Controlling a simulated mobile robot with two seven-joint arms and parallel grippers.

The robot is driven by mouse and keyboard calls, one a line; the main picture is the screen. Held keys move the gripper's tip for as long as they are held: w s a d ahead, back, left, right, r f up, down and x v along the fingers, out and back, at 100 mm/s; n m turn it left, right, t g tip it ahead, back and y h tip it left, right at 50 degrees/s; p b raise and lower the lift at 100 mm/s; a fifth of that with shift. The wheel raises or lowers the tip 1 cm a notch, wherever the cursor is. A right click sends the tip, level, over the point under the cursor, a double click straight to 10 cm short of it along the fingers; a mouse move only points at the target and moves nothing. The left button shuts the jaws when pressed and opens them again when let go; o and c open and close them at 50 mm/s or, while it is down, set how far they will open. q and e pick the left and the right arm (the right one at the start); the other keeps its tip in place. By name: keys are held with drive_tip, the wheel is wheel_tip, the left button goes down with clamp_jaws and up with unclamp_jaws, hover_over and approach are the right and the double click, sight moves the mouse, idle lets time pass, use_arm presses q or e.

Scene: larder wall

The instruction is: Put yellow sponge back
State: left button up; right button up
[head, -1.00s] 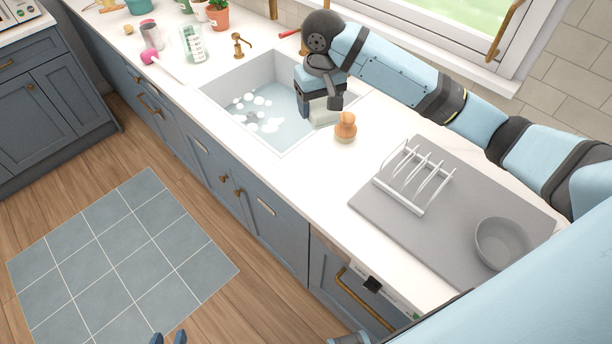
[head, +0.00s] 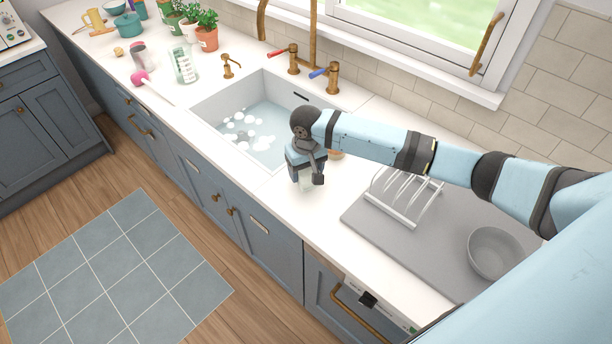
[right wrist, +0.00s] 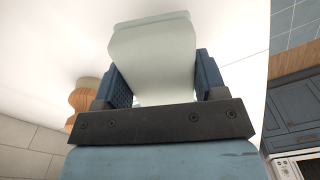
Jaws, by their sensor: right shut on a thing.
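My right gripper (head: 305,176) is shut on a pale, whitish-green block-like thing (right wrist: 153,50), held over the white counter (head: 262,205) just in front of the sink's near right corner. In the right wrist view the thing sits between both dark blue fingers (right wrist: 162,78). Its colour is pale, not clearly yellow, so I cannot tell whether it is the sponge. In the head view the gripper hides most of it. No other yellow sponge shows. My left gripper is not in view.
The sink (head: 207,108) with foamy water lies left of my right gripper. A wooden-coloured round object (right wrist: 82,98) stands close by, mostly hidden in the head view. A white rack (head: 408,196) and grey bowl (head: 492,252) stand on a grey mat (head: 420,250) to the right.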

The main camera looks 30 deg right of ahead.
sight(306, 178)
wheel_tip(306, 178, down, 3)
drive_tip(key=shift+r, duration=0.15)
drive_tip(key=shift+f, duration=0.2)
drive_tip(key=o, duration=1)
drive_tip(key=shift+f, duration=0.1)
drive_tip(key=shift+r, duration=0.5)
wheel_tip(306, 178, up, 11)
drive_tip(key=shift+r, duration=0.15)
drive_tip(key=shift+s, duration=0.15)
